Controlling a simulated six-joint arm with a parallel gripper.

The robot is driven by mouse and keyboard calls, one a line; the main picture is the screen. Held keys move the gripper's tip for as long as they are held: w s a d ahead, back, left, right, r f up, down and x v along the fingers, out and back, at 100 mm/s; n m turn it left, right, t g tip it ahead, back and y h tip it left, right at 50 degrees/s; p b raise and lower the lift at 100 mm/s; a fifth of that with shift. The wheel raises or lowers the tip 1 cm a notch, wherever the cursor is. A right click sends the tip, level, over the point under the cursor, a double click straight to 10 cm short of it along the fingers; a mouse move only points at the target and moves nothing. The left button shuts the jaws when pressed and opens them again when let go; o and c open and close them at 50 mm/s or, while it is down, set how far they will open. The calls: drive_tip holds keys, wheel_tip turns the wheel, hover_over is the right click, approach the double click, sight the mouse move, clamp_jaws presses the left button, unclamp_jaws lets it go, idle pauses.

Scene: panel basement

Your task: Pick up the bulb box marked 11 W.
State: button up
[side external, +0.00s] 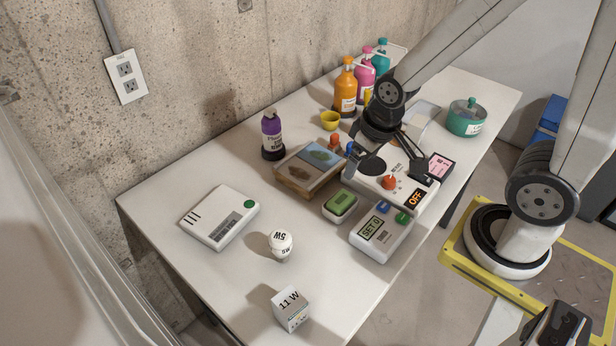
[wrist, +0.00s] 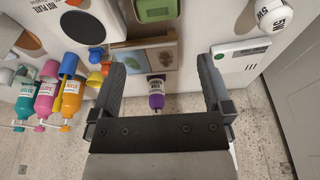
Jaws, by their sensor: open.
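The bulb box marked 11 W (side external: 291,308) is a small white and grey box. It stands at the near end of the white table in the side external view, close to the front edge. It does not show in the wrist view. My gripper (side external: 385,160) is open and empty above the far half of the table, over the hot plate area and well apart from the box. In the wrist view the two fingers of my gripper (wrist: 165,85) are spread wide, with a purple bottle seen between them.
A bulb marked 5W (side external: 281,244) stands behind the box. A white device (side external: 219,217), a SET 0 device (side external: 381,232), a green block (side external: 340,206), a hot plate (side external: 397,190) and a purple bottle (side external: 272,136) are around. Orange, pink and teal bottles stand farther back. The table around the box is clear.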

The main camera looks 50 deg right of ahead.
drive_tip(key=m+g+y, duration=0.3)
drive_tip(key=m+y, duration=1)
drive_tip(key=m, duration=0.5)
approach(290, 308)
drive_tip(key=f, duration=0.1)
drive_tip(key=s+f, duration=0.1)
drive_tip(key=a+f, duration=0.1)
drive_tip(key=shift+s+a+f, duration=0.1)
drive_tip(key=shift+s+f, duration=0.2)
drive_tip(key=shift+f, duration=0.05)
drive_tip(key=shift+w+f+m+t, duration=0.6)
drive_tip(key=shift+f+m+t, duration=0.1)
drive_tip(key=shift+t, duration=0.3)
drive_tip(key=shift+a, duration=0.1)
drive_tip(key=shift+x, duration=1.2)
